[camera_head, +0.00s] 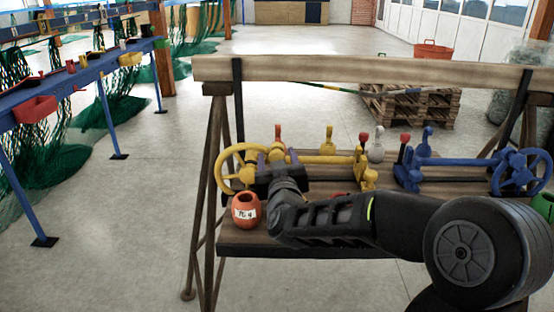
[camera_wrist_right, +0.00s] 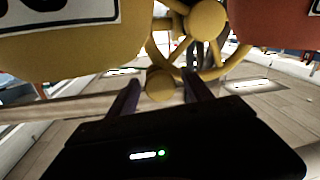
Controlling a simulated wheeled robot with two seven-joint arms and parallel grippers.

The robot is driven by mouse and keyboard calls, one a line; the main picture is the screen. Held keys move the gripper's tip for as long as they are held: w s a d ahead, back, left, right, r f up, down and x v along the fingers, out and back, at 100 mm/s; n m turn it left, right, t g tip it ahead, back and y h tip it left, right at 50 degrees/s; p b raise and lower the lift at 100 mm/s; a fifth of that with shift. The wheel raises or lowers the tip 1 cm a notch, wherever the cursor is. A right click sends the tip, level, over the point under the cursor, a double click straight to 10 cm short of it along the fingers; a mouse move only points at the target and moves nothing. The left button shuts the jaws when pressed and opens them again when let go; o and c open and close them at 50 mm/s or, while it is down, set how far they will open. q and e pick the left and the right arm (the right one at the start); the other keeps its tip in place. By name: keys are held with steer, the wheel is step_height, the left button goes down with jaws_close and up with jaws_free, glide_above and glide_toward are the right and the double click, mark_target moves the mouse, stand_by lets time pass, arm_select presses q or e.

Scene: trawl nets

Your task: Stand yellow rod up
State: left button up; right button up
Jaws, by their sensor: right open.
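A yellow valve assembly sits on the wooden bench, with a handwheel (camera_head: 228,168) at its left and a horizontal yellow bar (camera_head: 325,159). An upright yellow-knobbed lever (camera_head: 329,138) rises behind the bar. My right gripper (camera_head: 270,156) is beside the handwheel, at the bar's left end. In the right wrist view, its two fingers (camera_wrist_right: 160,92) are apart, with a round yellow knob (camera_wrist_right: 159,84) between them; I cannot tell if they touch it. The yellow handwheel (camera_wrist_right: 208,45) shows beyond. Which part is the yellow rod is unclear, and my arm hides some of the assembly. My left gripper is out of view.
An orange labelled pot (camera_head: 246,211) stands at the bench's left front, close to my right arm. A blue valve assembly (camera_head: 455,162) is on the right. A wooden beam (camera_head: 380,71) spans behind. Red-topped levers (camera_head: 364,139) and a grey one (camera_head: 376,150) stand near the yellow bar.

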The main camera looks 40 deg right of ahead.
jaws_close()
stand_by(0.5)
stand_by(0.3)
